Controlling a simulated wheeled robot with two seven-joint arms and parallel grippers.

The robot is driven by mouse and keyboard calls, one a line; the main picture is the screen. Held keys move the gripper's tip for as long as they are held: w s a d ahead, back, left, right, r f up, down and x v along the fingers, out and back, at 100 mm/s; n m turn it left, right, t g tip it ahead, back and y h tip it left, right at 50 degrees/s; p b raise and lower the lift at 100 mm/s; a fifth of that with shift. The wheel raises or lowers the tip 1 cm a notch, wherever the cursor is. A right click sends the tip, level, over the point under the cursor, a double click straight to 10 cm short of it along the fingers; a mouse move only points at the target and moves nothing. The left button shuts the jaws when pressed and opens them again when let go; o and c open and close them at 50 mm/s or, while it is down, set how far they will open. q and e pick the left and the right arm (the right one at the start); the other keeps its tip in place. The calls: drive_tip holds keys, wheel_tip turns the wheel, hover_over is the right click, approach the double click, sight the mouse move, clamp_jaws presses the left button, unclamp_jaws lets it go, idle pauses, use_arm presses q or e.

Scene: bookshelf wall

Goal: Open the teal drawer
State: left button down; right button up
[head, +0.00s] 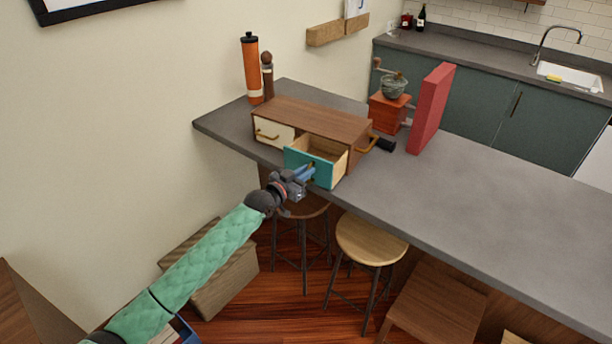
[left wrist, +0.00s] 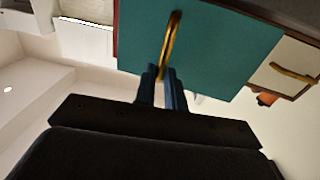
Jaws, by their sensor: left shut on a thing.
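The teal drawer (head: 322,173) is pulled part way out of a small wooden cabinet (head: 318,117) on the grey counter. Its light wood inside shows and looks empty. My left gripper (head: 308,172) is at the drawer's front, shut on the brass handle. In the left wrist view the blue fingers (left wrist: 163,88) close around the lower end of the curved brass handle (left wrist: 171,45) on the teal front (left wrist: 215,50). My right gripper is not in view.
A cream drawer (head: 270,132) beside it is closed. An orange bottle (head: 252,70), a pepper mill (head: 267,77), a coffee grinder (head: 388,112) and a red upright block (head: 431,108) stand around the cabinet. Stools (head: 370,240) stand below the counter (head: 470,190), which is clear at right.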

use_arm(q)
drive_tip(key=c, duration=1.5)
unclamp_jaws()
drive_tip(key=shift+s+r, duration=0.1)
drive_tip(key=shift+s, duration=0.2)
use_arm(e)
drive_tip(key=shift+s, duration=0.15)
use_arm(q)
drive_tip(key=shift+w, duration=0.1)
